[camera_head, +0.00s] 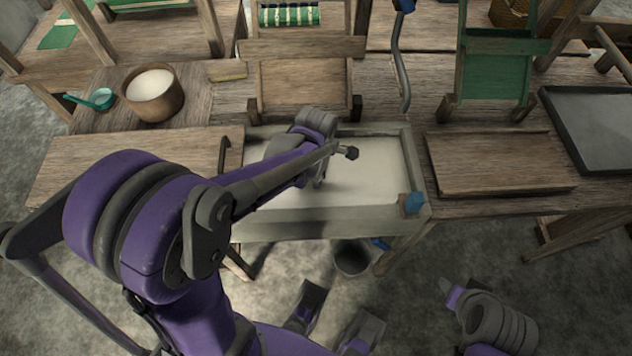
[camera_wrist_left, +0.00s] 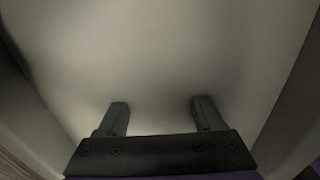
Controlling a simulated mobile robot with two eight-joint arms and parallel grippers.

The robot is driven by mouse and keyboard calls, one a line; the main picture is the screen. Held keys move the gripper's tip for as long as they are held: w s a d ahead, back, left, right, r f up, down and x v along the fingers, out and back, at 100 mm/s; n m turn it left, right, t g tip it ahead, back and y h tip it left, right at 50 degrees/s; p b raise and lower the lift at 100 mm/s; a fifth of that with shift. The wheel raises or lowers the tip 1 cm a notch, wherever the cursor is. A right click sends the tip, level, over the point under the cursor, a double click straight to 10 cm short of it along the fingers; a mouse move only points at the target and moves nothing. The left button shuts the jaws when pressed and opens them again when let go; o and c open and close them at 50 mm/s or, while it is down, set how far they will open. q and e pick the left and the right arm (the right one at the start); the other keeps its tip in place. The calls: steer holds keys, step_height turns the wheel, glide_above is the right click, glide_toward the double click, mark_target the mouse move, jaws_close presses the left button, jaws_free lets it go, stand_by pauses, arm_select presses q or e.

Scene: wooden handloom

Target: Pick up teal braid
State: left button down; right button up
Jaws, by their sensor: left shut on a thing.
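I cannot make out a teal braid in either view. My left gripper is over the pale interior of a shallow grey-framed tray (camera_head: 375,180) in the head view. My own arm hides most of it there. In the left wrist view the two dark fingers of my left gripper (camera_wrist_left: 161,116) stand apart over a plain pale surface (camera_wrist_left: 160,60). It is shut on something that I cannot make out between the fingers. Part of my right arm shows at the bottom right of the head view, but its fingers do not show.
A wooden bowl (camera_head: 155,108) of white material and a teal scoop (camera_head: 100,104) stand at the left. A wooden board (camera_head: 490,165) and a dark-rimmed tray (camera_head: 590,115) lie at the right. A blue block (camera_head: 413,203) sits on the grey tray's front right corner. Upright wooden frames stand behind.

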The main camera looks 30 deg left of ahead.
stand_by(0.3)
arm_select(q)
step_height(320, 180, up, 10)
steer(key=shift+r+p, duration=0.1)
steer(key=shift+p, duration=0.85)
